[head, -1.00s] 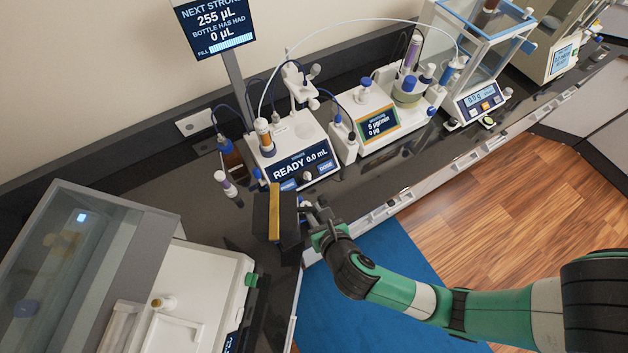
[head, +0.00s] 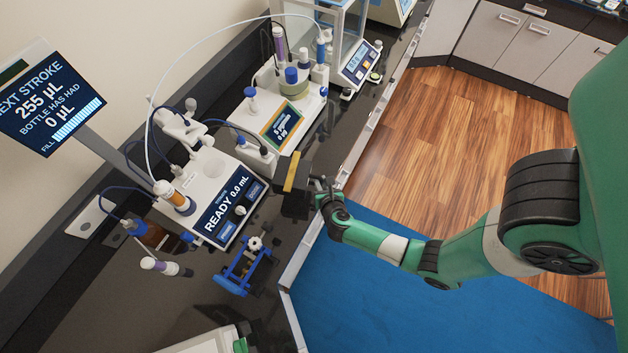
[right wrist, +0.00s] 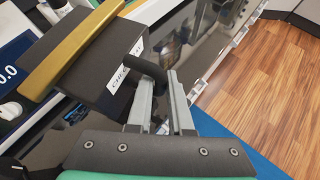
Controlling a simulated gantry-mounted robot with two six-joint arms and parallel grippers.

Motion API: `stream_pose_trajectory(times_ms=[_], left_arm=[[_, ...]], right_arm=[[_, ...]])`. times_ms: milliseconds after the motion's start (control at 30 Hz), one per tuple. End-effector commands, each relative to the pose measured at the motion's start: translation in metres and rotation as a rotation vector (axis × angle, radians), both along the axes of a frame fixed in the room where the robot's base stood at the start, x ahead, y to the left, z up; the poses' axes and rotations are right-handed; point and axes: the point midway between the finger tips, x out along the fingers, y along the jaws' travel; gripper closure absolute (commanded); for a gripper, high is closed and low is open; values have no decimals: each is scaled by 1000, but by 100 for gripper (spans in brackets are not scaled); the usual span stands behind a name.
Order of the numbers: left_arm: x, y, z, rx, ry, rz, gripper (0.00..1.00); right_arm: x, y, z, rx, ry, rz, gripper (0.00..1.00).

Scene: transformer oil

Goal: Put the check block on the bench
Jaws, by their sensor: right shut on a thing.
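The check block (head: 296,172) is a dark block with a gold strip along one edge. In the right wrist view the check block (right wrist: 95,60) shows a white label, partly readable, and a black handle. My right gripper (head: 325,196) is shut on that handle; its fingers (right wrist: 162,95) show from behind in the wrist view. The block is over the front part of the black bench (head: 200,285), right of the READY instrument. I cannot tell how high it is above the bench. My left gripper is not in view.
The READY instrument (head: 215,185) and a second instrument (head: 262,112) stand along the bench. A blue frame with a knob (head: 240,268) stands nearer. Dark bench top is bare at the lower left.

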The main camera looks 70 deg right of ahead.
Motion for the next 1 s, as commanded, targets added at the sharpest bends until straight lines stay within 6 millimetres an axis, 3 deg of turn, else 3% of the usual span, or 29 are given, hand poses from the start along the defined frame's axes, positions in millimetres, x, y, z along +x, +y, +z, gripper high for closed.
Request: stream_pose_trajectory(times_ms=[433, 500, 1000], left_arm=[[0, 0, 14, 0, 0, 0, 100], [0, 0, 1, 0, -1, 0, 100], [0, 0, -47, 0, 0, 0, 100]], right_arm=[[0, 1, 6, -37, 50, 79, 100], [1, 1, -7, -37, 48, 80, 100], [1, 1, -61, -37, 48, 79, 100]])
